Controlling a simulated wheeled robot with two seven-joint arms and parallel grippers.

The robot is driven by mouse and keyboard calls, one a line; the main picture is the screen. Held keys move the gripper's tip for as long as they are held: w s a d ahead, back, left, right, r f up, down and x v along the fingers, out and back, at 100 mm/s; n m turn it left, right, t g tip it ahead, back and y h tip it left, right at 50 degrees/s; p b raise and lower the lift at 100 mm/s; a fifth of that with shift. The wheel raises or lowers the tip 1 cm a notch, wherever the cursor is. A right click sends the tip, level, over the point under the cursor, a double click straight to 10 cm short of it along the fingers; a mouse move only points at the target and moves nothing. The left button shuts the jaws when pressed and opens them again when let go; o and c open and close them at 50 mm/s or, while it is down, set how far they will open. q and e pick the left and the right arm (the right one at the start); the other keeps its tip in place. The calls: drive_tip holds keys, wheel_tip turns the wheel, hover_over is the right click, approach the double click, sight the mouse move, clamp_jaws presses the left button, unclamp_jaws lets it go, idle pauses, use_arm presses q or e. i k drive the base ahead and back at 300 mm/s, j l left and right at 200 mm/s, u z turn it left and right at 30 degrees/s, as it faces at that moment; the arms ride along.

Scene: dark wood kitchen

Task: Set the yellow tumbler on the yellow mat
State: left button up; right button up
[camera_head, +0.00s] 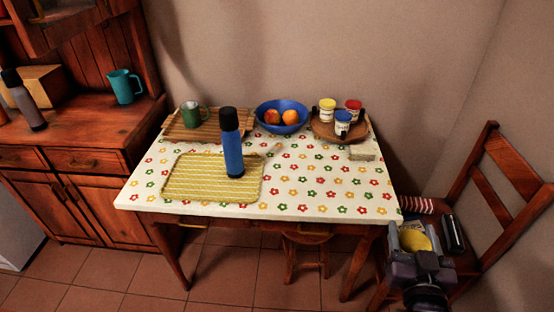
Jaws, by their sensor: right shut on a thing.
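The yellow mat (195,182) lies on the left front part of the flowered table. A blue bottle (232,150) with a black cap stands upright on the mat's right part. My right gripper (412,236) is at the lower right, beyond the table's right front corner and over the chair area. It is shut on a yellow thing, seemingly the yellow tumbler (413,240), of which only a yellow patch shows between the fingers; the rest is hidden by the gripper. My left gripper is not in view.
A chair (500,205) stands right. The table's front right is clear.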

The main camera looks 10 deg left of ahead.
sight(182, 178)
drive_tip(key=i+j+z, duration=0.15)
drive_tip(key=j, duration=1.4)
drive_tip(key=i+j+z, duration=0.2)
drive_tip(key=j, duration=1.35)
drive_tip(key=k, duration=0.1)
